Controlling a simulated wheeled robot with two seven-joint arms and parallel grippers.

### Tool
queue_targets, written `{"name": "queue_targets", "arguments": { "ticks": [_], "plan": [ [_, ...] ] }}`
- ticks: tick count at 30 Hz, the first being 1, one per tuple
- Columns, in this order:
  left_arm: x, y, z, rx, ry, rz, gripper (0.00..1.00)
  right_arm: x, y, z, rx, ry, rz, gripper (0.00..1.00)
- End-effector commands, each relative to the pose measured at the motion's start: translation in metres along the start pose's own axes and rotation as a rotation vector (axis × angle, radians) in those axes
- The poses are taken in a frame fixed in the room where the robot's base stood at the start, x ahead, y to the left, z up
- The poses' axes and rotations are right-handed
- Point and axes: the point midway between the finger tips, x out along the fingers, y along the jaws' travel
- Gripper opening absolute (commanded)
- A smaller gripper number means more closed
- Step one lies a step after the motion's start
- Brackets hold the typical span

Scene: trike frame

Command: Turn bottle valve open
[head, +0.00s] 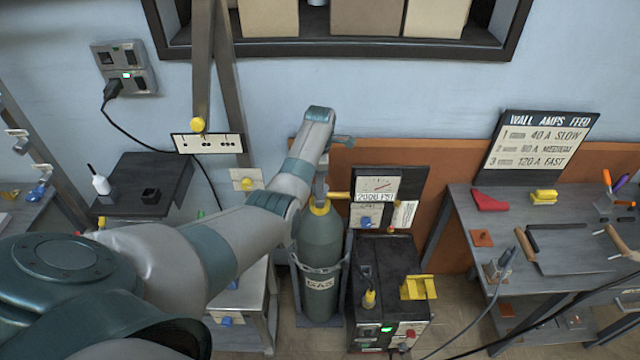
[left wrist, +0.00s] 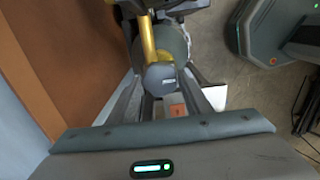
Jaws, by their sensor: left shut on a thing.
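The gas bottle (head: 320,245) is a dark green cylinder with a yellow collar, standing upright in a grey holder. Its valve has a round grey knob (left wrist: 160,76) and a brass pipe (left wrist: 148,38), which show in the left wrist view. The bottle's green body (left wrist: 177,42) lies behind them. My left gripper (head: 321,187) points down at the bottle's top from above. In the left wrist view its fingers (left wrist: 163,82) are on both sides of the knob, shut on it. In the head view my wrist and fingers mostly hide the knob. My right gripper is not seen.
A pressure gauge (head: 378,185) marked 2000 PSI stands right of the bottle. A black welder box (head: 385,270) with a yellow bracket (head: 418,287) sits below it. A tool bench (head: 465,215) is at the right, and a dark side table (head: 150,180) at the left.

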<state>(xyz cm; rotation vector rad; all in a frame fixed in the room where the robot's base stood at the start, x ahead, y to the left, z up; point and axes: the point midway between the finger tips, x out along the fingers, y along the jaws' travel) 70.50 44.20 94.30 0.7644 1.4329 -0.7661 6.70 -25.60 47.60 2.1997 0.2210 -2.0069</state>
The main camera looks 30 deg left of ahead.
Motion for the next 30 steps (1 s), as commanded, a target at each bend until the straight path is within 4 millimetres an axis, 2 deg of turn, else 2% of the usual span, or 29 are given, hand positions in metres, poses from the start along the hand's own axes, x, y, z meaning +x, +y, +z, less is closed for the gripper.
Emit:
{"name": "queue_targets", "arguments": {
  "ticks": [14, 15, 17, 30],
  "plan": [
    [-0.0034, 0.0031, -0.0009, -0.023, 0.0, 0.008, 0.23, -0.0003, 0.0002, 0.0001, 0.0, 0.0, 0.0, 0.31],
    [-0.0034, 0.0031, -0.0009, -0.023, 0.0, 0.008, 0.5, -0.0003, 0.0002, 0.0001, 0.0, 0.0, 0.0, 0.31],
    [-0.0031, 0.0029, -0.0008, -0.023, -0.001, 0.007, 0.63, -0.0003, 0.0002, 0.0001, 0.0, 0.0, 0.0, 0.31],
    [-0.0041, 0.0011, 0.0, -0.02, 0.0, 0.003, 0.63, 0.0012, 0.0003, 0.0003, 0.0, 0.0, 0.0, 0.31]
  ]
}}
